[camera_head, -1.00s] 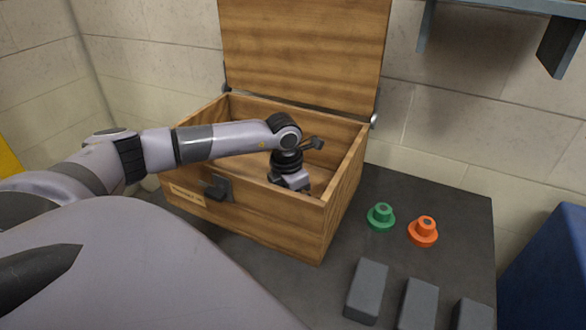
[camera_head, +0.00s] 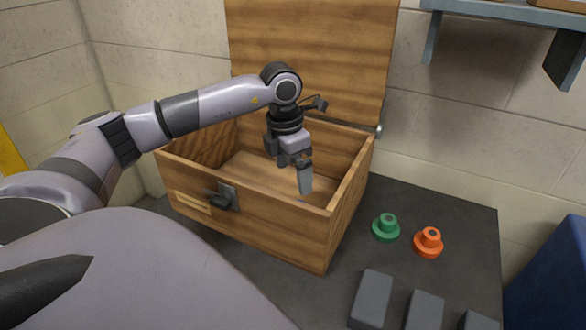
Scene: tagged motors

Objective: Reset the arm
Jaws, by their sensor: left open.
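My left arm reaches in from the left over an open wooden box (camera_head: 268,233). My left gripper (camera_head: 303,190) points down at the box's opening, near its right front part, with its fingers still below the level of the far rim. It is open, and I see nothing held between its fingers. The wooden lid (camera_head: 310,55) stands raised at the back. The part of the box floor that shows is bare; the rest is hidden by the front wall and my arm. My right gripper is not in view.
The box stands on a dark table (camera_head: 440,205). A green knobbed piece (camera_head: 386,228) and an orange one (camera_head: 428,242) stand to its right. Several grey blocks (camera_head: 372,298) lie at the front right. A shelf (camera_head: 500,10) hangs at the upper right. A blue object (camera_head: 555,270) is at the right edge.

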